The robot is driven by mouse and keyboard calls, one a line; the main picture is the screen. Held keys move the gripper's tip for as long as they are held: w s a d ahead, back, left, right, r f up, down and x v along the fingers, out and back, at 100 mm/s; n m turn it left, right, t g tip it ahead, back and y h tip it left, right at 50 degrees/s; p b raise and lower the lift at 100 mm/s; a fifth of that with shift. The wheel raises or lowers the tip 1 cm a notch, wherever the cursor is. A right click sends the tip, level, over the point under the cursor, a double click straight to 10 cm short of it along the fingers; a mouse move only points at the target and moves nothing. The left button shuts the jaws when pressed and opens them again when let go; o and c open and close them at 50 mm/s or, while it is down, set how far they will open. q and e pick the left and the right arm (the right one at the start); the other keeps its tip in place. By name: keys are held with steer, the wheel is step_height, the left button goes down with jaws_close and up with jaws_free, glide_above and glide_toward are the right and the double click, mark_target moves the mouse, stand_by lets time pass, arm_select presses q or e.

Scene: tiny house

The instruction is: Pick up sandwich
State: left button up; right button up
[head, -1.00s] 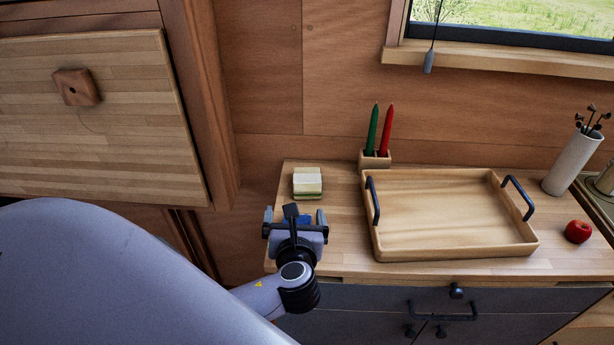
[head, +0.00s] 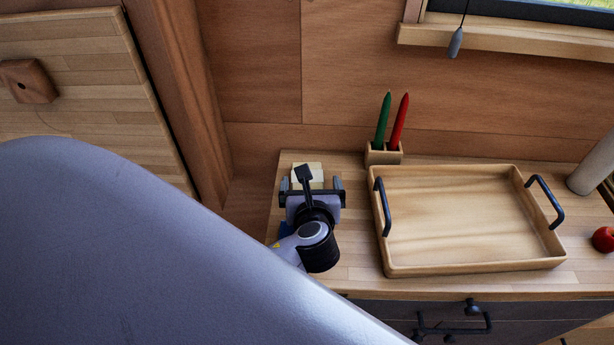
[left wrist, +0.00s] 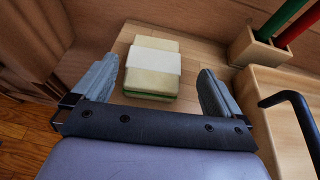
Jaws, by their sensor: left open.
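The sandwich (left wrist: 152,70) lies on the wooden counter, pale bread with a white band across it and a green layer low on its near side. In the head view the sandwich (head: 309,171) is partly hidden behind my left gripper (head: 311,184). My left gripper is open and empty. In the left wrist view its two fingers (left wrist: 155,88) stand apart, one on each side of the sandwich's near end, with gaps to both sides. The sandwich is nearer the left finger. My right gripper is not in view.
A wooden tray (head: 470,262) with black handles stands on the counter to the right. A wooden holder (head: 383,154) with a green and a red candle is behind. A red apple (head: 604,239) is at the far right. A wooden wall is close on the left.

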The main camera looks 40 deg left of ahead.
arm_select(q)
steer(key=x, duration=0.5)
steer(key=shift+w+a, duration=0.1)
steer(key=shift+a, duration=0.4)
steer(key=c, duration=1)
